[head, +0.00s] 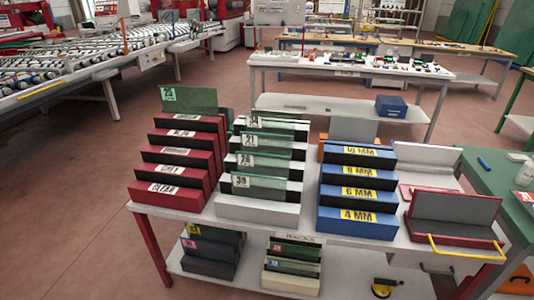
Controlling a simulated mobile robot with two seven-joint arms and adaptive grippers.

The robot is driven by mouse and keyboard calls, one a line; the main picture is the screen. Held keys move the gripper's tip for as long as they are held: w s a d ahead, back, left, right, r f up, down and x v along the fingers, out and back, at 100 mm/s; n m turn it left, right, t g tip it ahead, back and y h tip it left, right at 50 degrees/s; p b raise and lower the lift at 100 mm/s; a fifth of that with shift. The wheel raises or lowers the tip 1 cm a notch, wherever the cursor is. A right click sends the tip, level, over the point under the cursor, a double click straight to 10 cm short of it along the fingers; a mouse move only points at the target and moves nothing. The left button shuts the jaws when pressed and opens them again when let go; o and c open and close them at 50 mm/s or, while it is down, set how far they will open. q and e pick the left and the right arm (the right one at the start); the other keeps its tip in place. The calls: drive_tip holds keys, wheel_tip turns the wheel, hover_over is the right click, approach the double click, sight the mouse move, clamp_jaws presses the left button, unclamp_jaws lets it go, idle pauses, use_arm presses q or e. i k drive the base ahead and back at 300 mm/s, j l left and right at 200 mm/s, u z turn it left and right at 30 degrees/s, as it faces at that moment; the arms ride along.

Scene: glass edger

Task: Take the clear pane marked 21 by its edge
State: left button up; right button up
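The pane marked 21 (272,142) stands in the white stepped rack (258,210) in the middle of the table. It looks pale green and shows only as a strip above its slot, with its label at the left end. A pane marked 34 (280,125) stands behind it. A pane marked 28 (270,163) and a pane whose label looks like 39 (268,185) stand in front of it. The lower part of each pane is hidden in the rack. Neither of my grippers shows in the head view.
A red rack (168,195) holding a tall green pane (195,99) stands to the left. A blue rack (357,223) with thickness labels and a grey-and-red stand (455,218) stand to the right. The lower shelf (345,280) holds more racks. Open floor (75,200) lies left.

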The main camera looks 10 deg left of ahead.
sight(253, 142)
drive_tip(key=j+z, duration=0.2)
drive_tip(key=z, duration=0.55)
drive_tip(key=j+z, duration=0.35)
drive_tip(key=j, duration=0.2)
drive_tip(key=j+z, duration=0.3)
drive_tip(key=j, duration=0.25)
drive_tip(key=j+z, duration=0.1)
drive_tip(key=j, duration=0.25)
drive_tip(key=k+j, duration=0.15)
drive_tip(key=j, duration=0.25)
drive_tip(key=k+j+z, duration=0.15)
drive_tip(key=j, duration=0.2)
drive_tip(key=i, duration=0.05)
